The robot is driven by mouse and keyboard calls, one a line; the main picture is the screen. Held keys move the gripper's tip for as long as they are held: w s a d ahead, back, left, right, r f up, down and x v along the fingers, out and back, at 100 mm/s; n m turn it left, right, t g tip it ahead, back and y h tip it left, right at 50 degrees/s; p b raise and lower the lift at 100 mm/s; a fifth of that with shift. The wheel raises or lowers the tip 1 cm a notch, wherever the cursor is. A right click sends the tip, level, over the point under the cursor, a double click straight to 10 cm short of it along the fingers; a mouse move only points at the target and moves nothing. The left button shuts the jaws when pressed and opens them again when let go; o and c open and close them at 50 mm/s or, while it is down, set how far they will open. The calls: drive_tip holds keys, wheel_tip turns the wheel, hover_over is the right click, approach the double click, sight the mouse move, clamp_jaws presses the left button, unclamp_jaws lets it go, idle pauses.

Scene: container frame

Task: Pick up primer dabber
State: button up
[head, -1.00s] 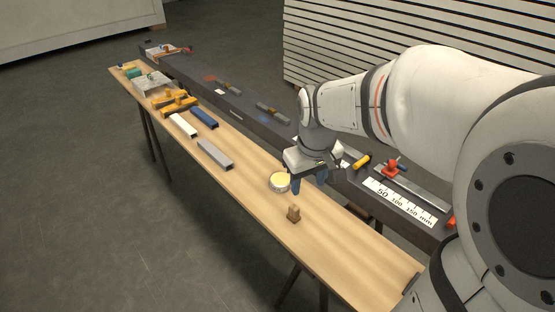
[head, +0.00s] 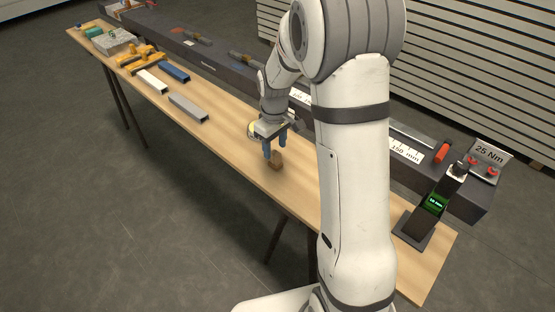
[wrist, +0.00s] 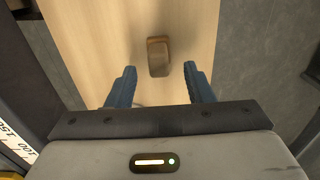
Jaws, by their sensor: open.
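The primer dabber appears to be the small brown wooden block (head: 277,162) standing on the light wooden bench (head: 220,135). In the wrist view the block (wrist: 158,58) lies ahead, between the lines of the two blue fingers and just beyond their tips. My gripper (head: 275,150) is open and empty, pointing down close above the block. In the wrist view its fingers (wrist: 160,70) are spread wider than the block. Whether a fingertip touches the block cannot be told.
A round yellow-topped tin (head: 252,130) is partly hidden behind my gripper. A grey bar (head: 188,109), a white bar (head: 152,82) and a blue bar (head: 174,72) lie farther left. A stand with a green display (head: 435,204) is at right.

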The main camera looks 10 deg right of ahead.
sight(275, 152)
wheel_tip(275, 152, down, 4)
drive_tip(key=shift+w+f, duration=0.1)
drive_tip(key=shift+w, duration=0.05)
drive_tip(key=shift+c, duration=0.4)
clamp_jaws()
